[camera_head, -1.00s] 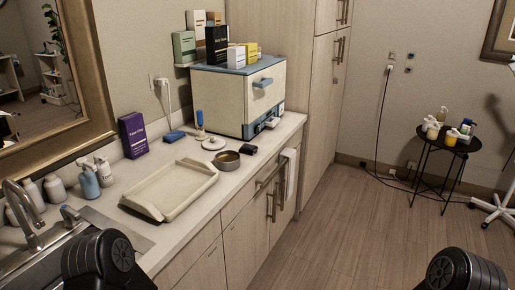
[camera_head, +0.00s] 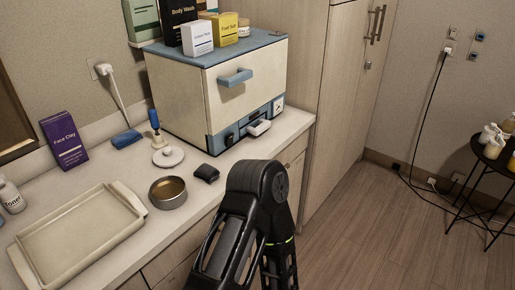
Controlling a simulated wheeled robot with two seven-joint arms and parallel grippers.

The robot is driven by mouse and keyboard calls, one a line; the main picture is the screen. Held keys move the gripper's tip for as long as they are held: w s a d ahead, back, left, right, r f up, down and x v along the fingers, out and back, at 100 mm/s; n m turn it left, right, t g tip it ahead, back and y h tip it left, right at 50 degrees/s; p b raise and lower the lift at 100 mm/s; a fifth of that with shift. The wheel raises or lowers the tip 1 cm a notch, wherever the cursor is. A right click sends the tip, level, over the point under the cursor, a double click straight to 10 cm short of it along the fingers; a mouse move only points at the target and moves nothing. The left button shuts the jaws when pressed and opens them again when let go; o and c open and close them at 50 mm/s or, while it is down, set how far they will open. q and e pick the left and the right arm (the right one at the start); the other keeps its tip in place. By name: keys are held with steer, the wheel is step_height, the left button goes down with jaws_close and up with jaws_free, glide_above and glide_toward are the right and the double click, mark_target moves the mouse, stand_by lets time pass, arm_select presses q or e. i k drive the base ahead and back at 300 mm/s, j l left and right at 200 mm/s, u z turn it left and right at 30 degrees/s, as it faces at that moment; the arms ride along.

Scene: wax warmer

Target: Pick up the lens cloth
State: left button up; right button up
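No item is clearly recognizable as a lens cloth. A small blue folded item (camera_head: 126,139) lies on the counter by the wall, below the plug; it could be a cloth. A small black item (camera_head: 206,173) lies near the counter's front edge, in front of the warmer cabinet; what it is I cannot tell. One of my black arms rises at the bottom centre, its upper end in front of the counter edge, right of and below the black item. No gripper fingers show, so neither gripper's opening can be seen.
A cream tray (camera_head: 80,235), a round metal tin (camera_head: 168,192) and a white lid-like disc (camera_head: 168,156) sit on the counter (camera_head: 125,173). The cream and blue cabinet (camera_head: 215,95) stands behind, with boxes on top. Floor (camera_head: 360,220) is open at right.

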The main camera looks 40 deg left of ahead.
mark_target(208, 173)
steer(key=i+u, duration=0.25)
steer(key=i, duration=0.15)
steer(key=i+l+u, duration=0.25)
steer(key=i, duration=0.2)
steer(key=i+l+u, duration=0.25)
steer(key=i, duration=0.15)
steer(key=i+l+u, duration=0.2)
steer(key=u, duration=0.25)
steer(key=i+l+u, duration=0.55)
steer(key=l+u, duration=0.15)
steer(key=u, duration=0.2)
steer(key=i+l+u, duration=0.1)
steer(key=l+u, duration=0.8)
steer(key=i, duration=0.05)
